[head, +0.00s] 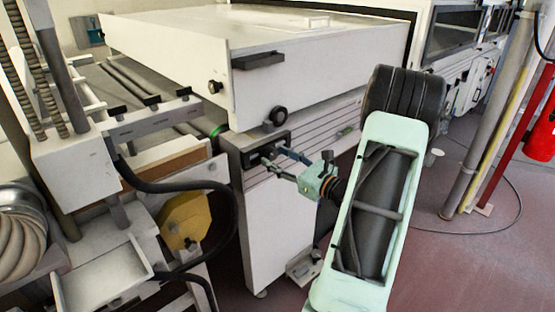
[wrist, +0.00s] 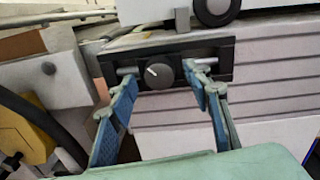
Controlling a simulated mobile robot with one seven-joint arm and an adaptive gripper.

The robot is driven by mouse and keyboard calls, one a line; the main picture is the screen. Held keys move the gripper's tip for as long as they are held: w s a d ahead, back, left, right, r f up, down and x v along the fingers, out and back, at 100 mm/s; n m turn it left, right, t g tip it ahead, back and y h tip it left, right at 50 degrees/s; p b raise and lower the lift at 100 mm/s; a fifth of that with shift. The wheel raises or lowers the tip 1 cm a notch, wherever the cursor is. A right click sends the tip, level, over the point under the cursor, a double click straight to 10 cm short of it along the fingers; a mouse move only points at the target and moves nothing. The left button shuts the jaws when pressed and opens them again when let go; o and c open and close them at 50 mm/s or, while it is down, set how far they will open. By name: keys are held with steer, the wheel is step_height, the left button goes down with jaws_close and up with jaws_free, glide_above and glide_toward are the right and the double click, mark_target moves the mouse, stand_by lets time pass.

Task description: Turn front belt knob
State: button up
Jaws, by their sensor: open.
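The front belt knob (wrist: 158,75) is a dark round knob with a white pointer line, set in a black panel (wrist: 204,49) on the white machine's front. The pointer slants toward the upper left in the wrist view. My gripper (wrist: 160,80) is open, with one blue-padded finger on each side of the knob. Its fingertips are near the panel; I cannot tell whether they touch the knob. In the head view my gripper (head: 268,160) reaches the panel (head: 252,150) from the right, and its fingers largely hide the knob.
A larger black round knob (head: 278,116) sits on the white housing (head: 330,80) above the panel, close over my fingers. A smaller black knob (head: 215,87) is on the housing's left face. A black hose (head: 190,187) and yellow part (head: 184,220) lie left. Red floor (head: 480,270) is open at right.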

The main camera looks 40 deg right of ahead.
steer(key=shift+w, duration=0.25)
steer(key=c, duration=1.2)
steer(key=shift+o, duration=0.2)
steer(key=shift+n+b, duration=0.4)
steer(key=shift+b, duration=0.1)
steer(key=n+b, duration=0.1)
steer(key=b, duration=0.1)
steer(key=n+b, duration=0.2)
steer(key=shift+f+n, duration=0.2)
steer(key=shift+n, duration=0.1)
steer(key=n+b, duration=0.3)
steer(key=shift+r+b, duration=0.2)
steer(key=shift+b, duration=0.1)
